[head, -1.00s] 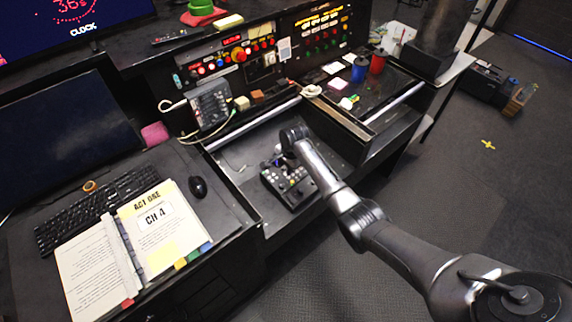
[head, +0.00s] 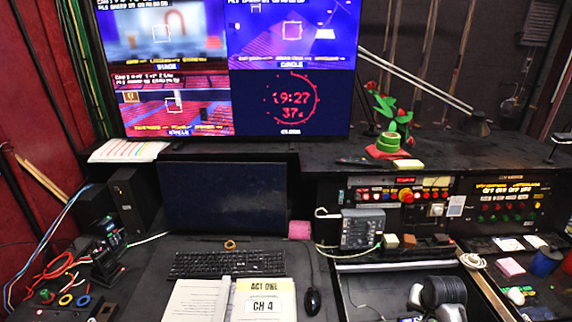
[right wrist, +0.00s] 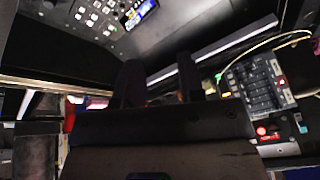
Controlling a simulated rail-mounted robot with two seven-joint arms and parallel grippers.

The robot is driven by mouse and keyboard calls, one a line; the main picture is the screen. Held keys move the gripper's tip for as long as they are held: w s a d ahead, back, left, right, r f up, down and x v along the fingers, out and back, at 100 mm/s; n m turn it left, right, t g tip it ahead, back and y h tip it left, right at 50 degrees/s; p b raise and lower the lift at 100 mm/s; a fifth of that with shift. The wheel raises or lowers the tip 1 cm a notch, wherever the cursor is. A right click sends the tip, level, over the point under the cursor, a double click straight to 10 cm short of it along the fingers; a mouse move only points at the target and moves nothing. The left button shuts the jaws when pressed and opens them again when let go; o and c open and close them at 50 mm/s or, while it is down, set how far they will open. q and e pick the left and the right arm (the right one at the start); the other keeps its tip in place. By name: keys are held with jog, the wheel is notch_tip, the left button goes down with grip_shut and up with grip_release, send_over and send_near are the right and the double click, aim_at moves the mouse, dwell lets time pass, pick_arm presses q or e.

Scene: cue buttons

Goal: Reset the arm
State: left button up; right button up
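My right arm (head: 443,291) shows at the lower right of the head view, over the recessed bay of the desk. In the right wrist view the two dark fingers of my right gripper (right wrist: 160,82) stand apart with nothing seen between them. A black button box (right wrist: 97,16) with light keys and a small lit screen lies beyond the fingers at the top left of that view; only an edge of it may show at the bottom of the head view. My left gripper is in neither view.
A grey keypad unit (head: 362,230) stands behind the bay and also shows in the right wrist view (right wrist: 257,85). An open script binder (head: 262,299), keyboard (head: 228,264) and mouse (head: 312,301) lie on the left desk. Blue (head: 546,261) cup stands at the right.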

notch_tip(320, 180, up, 9)
jog(key=a+n+t, duration=0.3)
jog(key=s+a+r+n+t+h, duration=0.1)
jog(key=s+a+r+n+t, duration=0.1)
jog(key=s+a+r+n, duration=0.35)
jog(key=s+a+f+g+y, duration=0.1)
jog(key=s+a+f+g, duration=0.15)
jog(key=s+f, duration=0.7)
jog(key=s+a+f+g, duration=0.1)
jog(key=s+a+f, duration=0.3)
jog(key=s, duration=1)
jog(key=s+a+f+g+y, duration=0.1)
jog(key=s+a+f+g, duration=0.15)
jog(key=s+f, duration=0.7)
jog(key=w+p+v, duration=0.1)
jog(key=p+v, duration=1)
jog(key=v, duration=0.1)
jog(key=w+r+p+v, duration=0.1)
jog(key=w+p+v, duration=0.1)
jog(key=p+v, duration=0.9)
jog(key=shift+a+r+t, duration=0.3)
jog(key=shift+a+r, duration=0.05)
jog(key=shift+r, duration=0.4)
jog(key=shift+w, duration=0.1)
